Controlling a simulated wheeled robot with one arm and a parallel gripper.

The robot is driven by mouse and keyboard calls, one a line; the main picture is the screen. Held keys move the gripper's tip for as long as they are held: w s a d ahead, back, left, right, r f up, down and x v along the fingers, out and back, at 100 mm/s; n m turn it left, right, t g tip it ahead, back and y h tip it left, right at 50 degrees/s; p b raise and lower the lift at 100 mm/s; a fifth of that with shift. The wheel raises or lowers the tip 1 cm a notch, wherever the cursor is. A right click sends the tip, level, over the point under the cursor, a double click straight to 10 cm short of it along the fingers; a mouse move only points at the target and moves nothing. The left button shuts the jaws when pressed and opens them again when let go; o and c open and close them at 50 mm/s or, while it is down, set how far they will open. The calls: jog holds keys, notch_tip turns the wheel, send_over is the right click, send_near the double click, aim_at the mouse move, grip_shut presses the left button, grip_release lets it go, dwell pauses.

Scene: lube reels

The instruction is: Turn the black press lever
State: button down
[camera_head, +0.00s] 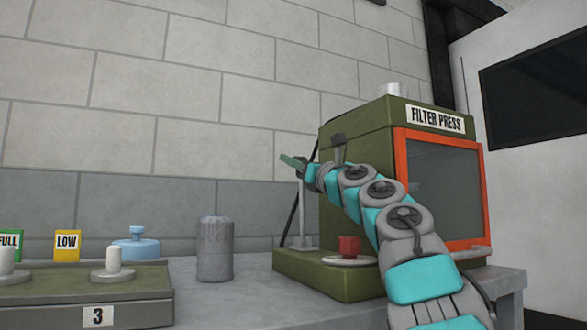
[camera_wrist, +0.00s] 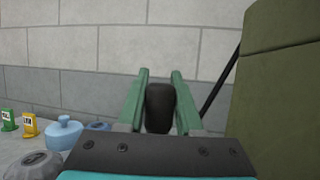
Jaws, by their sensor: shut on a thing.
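The black press lever's end (camera_wrist: 160,108) shows in the wrist view as a dark rounded piece between my two green fingers. My gripper (camera_wrist: 160,100) is shut on it, with a finger on each side. In the head view my gripper (camera_head: 292,162) is at the left side of the olive filter press (camera_head: 355,150), high above its base. My arm and gripper hide the lever there. In the wrist view the press side (camera_wrist: 280,90) stands close on the right.
A red cup (camera_head: 349,246) stands on a white plate on the press base. A grey canister (camera_head: 215,248) and a blue lidded pot (camera_head: 135,244) stand to the left.

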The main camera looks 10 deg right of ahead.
jog(key=c, duration=0.6)
grip_release()
jog(key=b, duration=0.5)
send_over(302, 199)
jog(key=s+d, duration=0.2)
jog(key=s, duration=0.1)
notch_tip(302, 199, down, 3)
jog(key=shift+s+d, duration=0.1)
jog(key=shift+d, duration=0.1)
